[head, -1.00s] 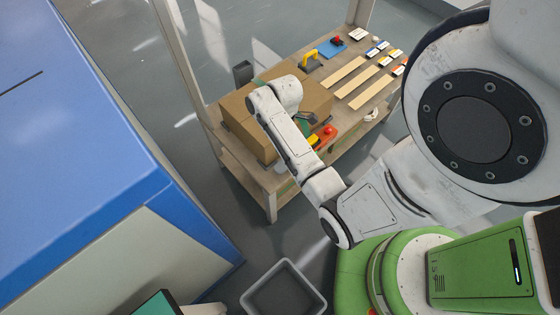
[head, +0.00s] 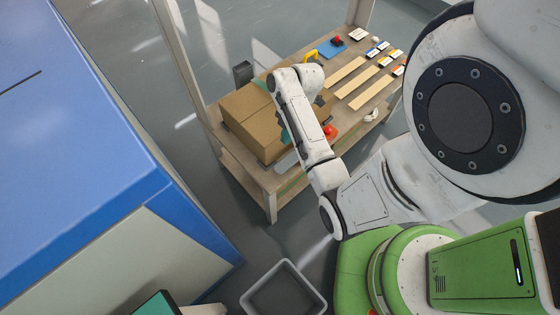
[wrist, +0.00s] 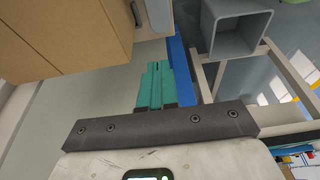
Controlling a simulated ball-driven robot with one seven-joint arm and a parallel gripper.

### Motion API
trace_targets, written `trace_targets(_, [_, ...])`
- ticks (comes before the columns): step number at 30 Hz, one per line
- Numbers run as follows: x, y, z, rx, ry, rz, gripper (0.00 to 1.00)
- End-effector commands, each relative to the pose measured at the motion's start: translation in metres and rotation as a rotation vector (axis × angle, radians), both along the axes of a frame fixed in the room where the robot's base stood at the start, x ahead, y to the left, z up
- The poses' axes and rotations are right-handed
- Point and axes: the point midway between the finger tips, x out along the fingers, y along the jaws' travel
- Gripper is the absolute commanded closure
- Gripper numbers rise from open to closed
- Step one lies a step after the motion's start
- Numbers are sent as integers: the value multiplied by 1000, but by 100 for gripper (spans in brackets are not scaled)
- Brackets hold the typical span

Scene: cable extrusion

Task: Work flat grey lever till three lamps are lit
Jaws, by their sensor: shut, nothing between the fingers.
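My gripper is mostly hidden behind my own forearm in the head view. In the wrist view its two teal fingers (wrist: 155,86) are together, with nothing visible between them. In the head view a bit of teal shows beside the cardboard box (head: 250,115). A pale flat grey piece (head: 287,161) shows at the bench's near edge, partly behind my arm; I cannot tell whether it is the lever. No lamp can be made out for certain. A red rounded part (head: 330,131) shows just right of my forearm.
The wooden bench (head: 268,183) carries the box, pale wooden strips (head: 362,83), a blue plate (head: 331,48) and a yellow handle (head: 312,55). A grey open bin (head: 284,285) stands on the floor. The wrist view shows the box (wrist: 75,30), a blue strip (wrist: 180,62) and a grey hollow box (wrist: 236,30).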

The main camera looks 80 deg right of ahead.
Motion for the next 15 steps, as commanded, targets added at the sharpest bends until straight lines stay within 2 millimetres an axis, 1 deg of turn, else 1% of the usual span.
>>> trace_targets(5, [2,4,-14,3,3,0,100])
trace_targets(8, [4,8,-30,3,3,0,100])
trace_targets(15, [12,18,-76,3,3,-1,100])
